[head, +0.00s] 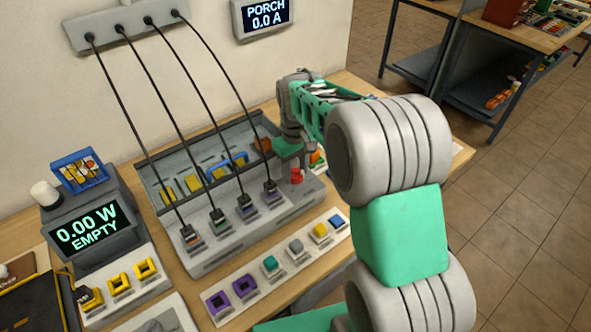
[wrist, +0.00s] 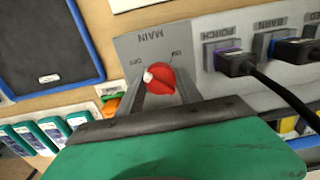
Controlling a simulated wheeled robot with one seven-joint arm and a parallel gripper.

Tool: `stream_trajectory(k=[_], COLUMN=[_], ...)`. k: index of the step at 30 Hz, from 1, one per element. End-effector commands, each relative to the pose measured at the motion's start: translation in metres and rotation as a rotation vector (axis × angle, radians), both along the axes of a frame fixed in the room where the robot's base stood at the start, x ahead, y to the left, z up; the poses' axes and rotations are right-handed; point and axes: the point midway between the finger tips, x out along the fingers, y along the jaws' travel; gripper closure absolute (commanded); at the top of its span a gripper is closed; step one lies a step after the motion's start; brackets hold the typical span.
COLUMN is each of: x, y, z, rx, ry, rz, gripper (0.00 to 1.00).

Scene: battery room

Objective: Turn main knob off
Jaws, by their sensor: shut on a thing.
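The red main knob (wrist: 162,79) sits on a grey panel marked MAIN, upside down in the wrist view. An OFF mark is at its upper left and an ON mark at its upper right. A white spot on the knob faces left, on the OFF mark's side. My gripper (wrist: 159,84) is shut on the knob, one finger at each side. In the head view the knob (head: 297,176) shows at the right end of the grey switch panel (head: 215,263), just under my gripper (head: 297,163).
Black cables run from a wall strip (head: 125,25) to plugs on the panel. A display (head: 88,226) reads 0.00 W EMPTY; a wall display (head: 266,12) reads PORCH 0.0 A. A row of coloured blocks (head: 270,264) lies in front of the panel. A tray (head: 153,180) stands behind it.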

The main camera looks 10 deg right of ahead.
Motion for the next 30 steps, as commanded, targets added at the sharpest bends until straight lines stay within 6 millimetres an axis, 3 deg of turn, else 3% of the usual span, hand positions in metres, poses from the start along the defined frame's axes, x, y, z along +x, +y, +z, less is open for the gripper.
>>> stream_trajectory(k=[3,4,11,20,30], x=[0.001,0.001,0.001,0.001,0.001], y=[0.000,0.000,0.000,0.000,0.000], z=[0.002,0.002,0.001,0.003,0.063], rx=[0.001,0.001,0.000,0.000,0.001], ry=[-0.004,-0.004,-0.002,-0.002,-0.004], rz=[0.002,0.002,0.000,0.000,0.000], gripper=[0.98,0.56,0.37,0.36,0.36])
